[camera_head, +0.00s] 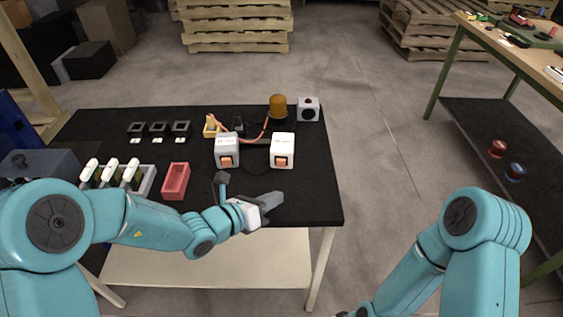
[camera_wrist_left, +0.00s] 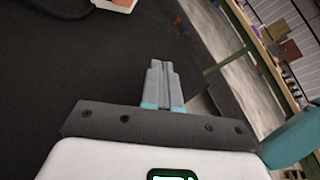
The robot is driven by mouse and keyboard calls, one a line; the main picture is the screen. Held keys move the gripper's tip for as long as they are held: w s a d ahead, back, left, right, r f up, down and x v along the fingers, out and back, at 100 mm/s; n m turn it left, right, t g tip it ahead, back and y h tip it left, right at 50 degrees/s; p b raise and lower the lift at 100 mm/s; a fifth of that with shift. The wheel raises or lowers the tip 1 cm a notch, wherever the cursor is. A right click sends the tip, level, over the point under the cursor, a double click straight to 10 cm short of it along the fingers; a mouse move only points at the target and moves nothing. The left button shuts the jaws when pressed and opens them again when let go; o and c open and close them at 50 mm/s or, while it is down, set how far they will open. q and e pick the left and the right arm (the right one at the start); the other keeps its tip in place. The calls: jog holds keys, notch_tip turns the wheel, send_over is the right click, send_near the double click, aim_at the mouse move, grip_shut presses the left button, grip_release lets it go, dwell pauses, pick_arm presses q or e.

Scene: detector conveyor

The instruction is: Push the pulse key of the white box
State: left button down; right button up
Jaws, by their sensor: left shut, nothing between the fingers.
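The white box (camera_head: 283,146) stands on the black table top, right of a similar grey box (camera_head: 227,146). An orange-red key (camera_head: 281,161) is on its front face. My left gripper (camera_head: 279,197) is in front of the white box, low over the table and apart from it. Its fingers are shut together with nothing between them, as the left wrist view also shows (camera_wrist_left: 160,66). At the top of that view is the edge of a pale box (camera_wrist_left: 124,2); I cannot tell which one. My right arm is at the lower right, its fingers out of frame.
A red tray (camera_head: 175,181) and a rack of white-topped items (camera_head: 150,181) stand at the left. The table's right front corner is clear.

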aim_at(276, 185)
pick_arm(q)
jog(key=w, duration=0.2)
jog(key=w+p, duration=0.1)
jog(key=w, duration=0.1)
jog(key=w+p, duration=0.1)
jog(key=w, duration=0.2)
jog(key=shift+d, duration=0.4)
jog(key=shift+w, duration=0.3)
jog(key=shift+w+f, duration=0.1)
dwell(1.2)
jog(key=shift+w+d, duration=0.1)
jog(key=shift+w, duration=0.25)
jog(key=shift+w, duration=0.7)
dwell(1.2)
jog(key=shift+s, duration=0.45)
jog(key=shift+s+b, duration=0.45)
jog(key=shift+s, duration=0.2)
